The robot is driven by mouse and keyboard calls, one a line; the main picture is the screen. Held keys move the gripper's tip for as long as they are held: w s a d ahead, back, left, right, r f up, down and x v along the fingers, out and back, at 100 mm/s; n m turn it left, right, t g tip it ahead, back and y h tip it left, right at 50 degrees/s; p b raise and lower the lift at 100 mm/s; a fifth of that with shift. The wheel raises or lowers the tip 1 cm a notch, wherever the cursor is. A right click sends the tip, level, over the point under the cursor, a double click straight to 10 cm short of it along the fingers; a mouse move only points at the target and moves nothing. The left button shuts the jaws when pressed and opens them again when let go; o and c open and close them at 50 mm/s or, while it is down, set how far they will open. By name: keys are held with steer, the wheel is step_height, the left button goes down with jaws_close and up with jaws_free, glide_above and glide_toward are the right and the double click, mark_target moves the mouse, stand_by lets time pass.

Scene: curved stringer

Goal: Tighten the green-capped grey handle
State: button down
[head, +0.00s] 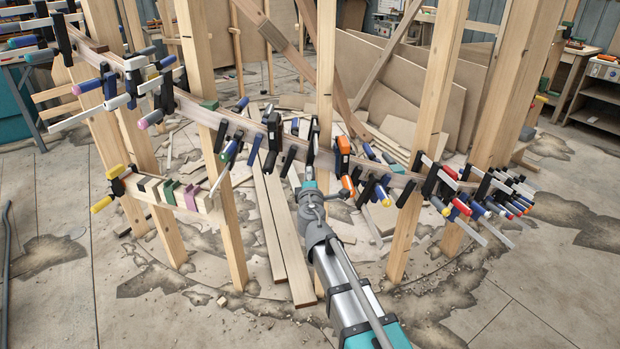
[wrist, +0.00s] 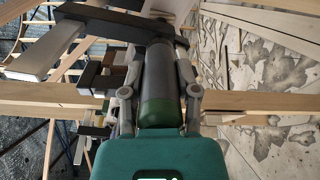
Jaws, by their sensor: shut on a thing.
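The grey handle (wrist: 158,72) with its green cap (wrist: 160,111) stands in the middle of the wrist view, cap towards me. My gripper (wrist: 160,84) has one finger on each side of the handle and is shut on it. The handle belongs to a clamp with a dark jaw arm (wrist: 112,18) and a pale bar (wrist: 45,52) reaching left. In the head view my gripper (head: 309,187) is at the curved stringer (head: 262,128), among the clamps at its middle. The held handle is too small to make out there.
Other clamps crowd the stringer on both sides, including an orange one (head: 343,158) just right of my gripper. Wooden posts (head: 421,130) stand close by. Planks (head: 286,240) and scraps lie on the floor. The floor at front left is mostly clear.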

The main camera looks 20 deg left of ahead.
steer(key=m, duration=0.4)
steer(key=shift+m, duration=0.3)
steer(key=m, duration=1.4)
steer(key=shift+m, duration=0.4)
steer(key=shift+c, duration=1.8)
jaws_free()
